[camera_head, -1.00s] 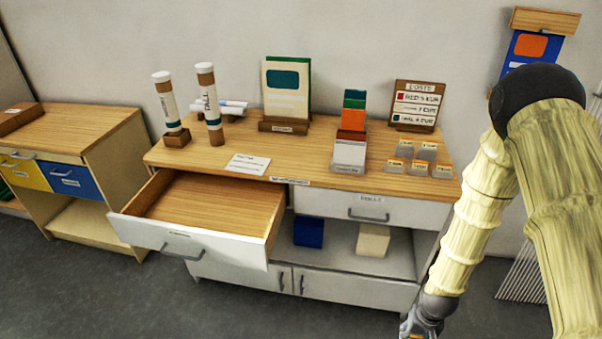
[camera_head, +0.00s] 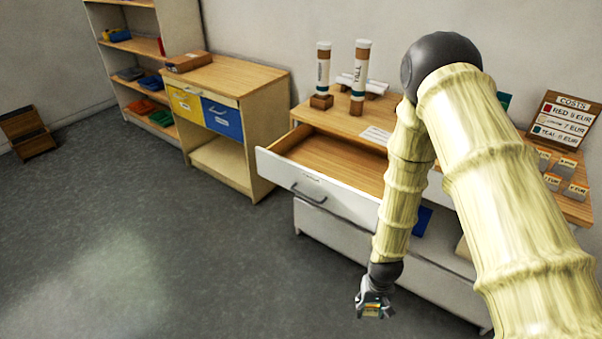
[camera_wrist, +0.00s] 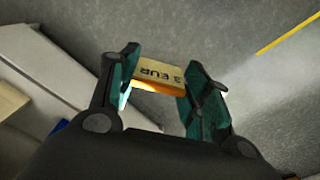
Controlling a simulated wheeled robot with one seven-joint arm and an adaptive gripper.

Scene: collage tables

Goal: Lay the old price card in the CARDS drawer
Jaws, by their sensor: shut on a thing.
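My gripper (camera_head: 374,306) hangs low in front of the white cabinet. It is shut on a small tan price card (camera_wrist: 158,75), which reads "3 EUR" upside down in the wrist view, with an orange edge below. The open drawer (camera_head: 318,194) is pulled out of the cabinet's upper left and looks empty. Its front label is too small to read. The drawer is up and to the left of my gripper in the head view.
A white card (camera_head: 376,135) lies on the counter behind the drawer. Two upright tubes (camera_head: 360,75) stand near it. Several small price cards (camera_head: 553,181) and a COSTS board (camera_head: 563,120) are at the right. The floor (camera_head: 150,220) at left is clear.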

